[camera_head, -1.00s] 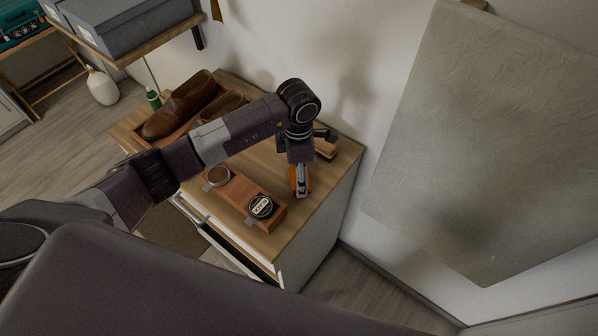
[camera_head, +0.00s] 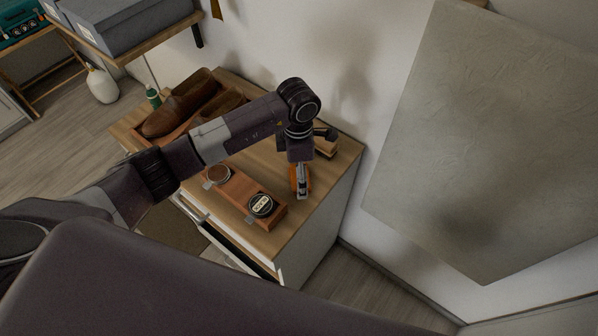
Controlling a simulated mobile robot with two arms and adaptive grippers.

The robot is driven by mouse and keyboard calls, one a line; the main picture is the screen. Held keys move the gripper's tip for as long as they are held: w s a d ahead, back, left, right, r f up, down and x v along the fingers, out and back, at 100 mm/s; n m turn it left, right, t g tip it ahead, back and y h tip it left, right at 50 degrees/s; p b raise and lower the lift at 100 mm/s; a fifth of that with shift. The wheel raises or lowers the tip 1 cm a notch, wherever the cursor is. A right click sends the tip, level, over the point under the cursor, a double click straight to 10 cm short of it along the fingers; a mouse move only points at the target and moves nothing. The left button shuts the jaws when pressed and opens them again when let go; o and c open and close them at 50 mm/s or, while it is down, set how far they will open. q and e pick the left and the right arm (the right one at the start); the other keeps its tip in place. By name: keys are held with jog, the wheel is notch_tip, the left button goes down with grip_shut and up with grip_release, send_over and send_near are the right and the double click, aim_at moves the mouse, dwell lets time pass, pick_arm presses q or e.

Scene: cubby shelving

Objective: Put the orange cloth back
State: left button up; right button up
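My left gripper (camera_head: 301,194) points down over the right end of the wooden cabinet top (camera_head: 266,241). The orange cloth (camera_head: 294,177) shows as a small orange patch right at the gripper's fingers. Most of it is hidden behind the gripper, so I cannot tell whether the fingers are closed on it or only beside it. My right gripper is not in view.
A wooden holder (camera_head: 240,190) with two round tins lies left of the gripper. Brown shoes (camera_head: 180,106) sit in a tray at the back left. A brush (camera_head: 326,149) lies behind my wrist. An open drawer (camera_head: 222,236) juts from the cabinet front.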

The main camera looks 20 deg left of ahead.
pick_arm(q)
notch_tip(320, 180, up, 12)
jog(key=b, duration=0.3)
jog(key=shift+b, duration=0.35)
